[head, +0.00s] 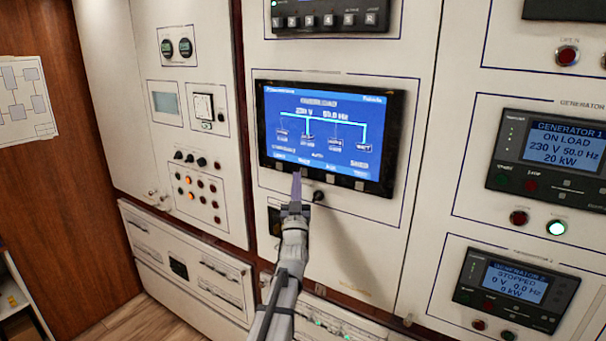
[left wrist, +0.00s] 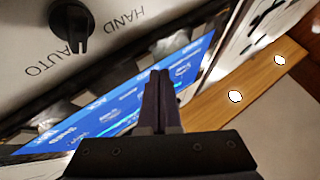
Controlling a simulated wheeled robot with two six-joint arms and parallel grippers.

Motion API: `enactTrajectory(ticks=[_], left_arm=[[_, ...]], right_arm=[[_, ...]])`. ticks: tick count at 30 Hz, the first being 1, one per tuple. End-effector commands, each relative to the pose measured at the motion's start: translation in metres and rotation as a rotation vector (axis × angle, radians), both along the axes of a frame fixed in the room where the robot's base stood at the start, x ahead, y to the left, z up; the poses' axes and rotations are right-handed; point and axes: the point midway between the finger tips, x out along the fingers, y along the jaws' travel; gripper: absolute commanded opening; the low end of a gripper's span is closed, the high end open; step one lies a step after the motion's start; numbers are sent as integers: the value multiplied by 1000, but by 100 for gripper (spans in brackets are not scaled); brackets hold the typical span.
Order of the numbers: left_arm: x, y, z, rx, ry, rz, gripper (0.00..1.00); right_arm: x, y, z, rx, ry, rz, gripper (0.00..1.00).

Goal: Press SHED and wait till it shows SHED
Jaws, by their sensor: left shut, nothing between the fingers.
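The wide blue screen (head: 318,132) on the white panel shows a line diagram with 230 V and 50.0 Hz. Its heading looks like OVERLOAD but is blurred. Grey keys, such as the rightmost one (head: 360,185), line its lower bezel; the small labels above them are too blurred to tell which is SHED. My left gripper (head: 297,177) is shut and empty, its tips at the lower bezel over the second key from the left, which they partly hide. Contact is unclear. In the left wrist view, the shut fingers (left wrist: 160,85) lie across the screen (left wrist: 115,108). My right gripper is out of view.
A black AUTO/HAND knob (left wrist: 72,28) sits just below the screen, close to my left fingers; it shows in the head view too (head: 318,196). To the right, the Generator 1 display (head: 561,146) reads ON LOAD and the Generator 2 display (head: 514,284) reads STOPPED.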

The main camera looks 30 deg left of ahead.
Motion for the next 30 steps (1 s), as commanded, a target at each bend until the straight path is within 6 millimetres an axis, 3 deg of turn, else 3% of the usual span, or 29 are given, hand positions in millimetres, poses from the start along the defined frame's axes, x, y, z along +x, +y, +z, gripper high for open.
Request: enactTrajectory(ticks=[11,30], left_arm=[[-3,0,0,-1,0,-1,0],[-51,4,0,-1,0,-1,0]], right_arm=[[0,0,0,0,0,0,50],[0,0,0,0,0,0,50]])
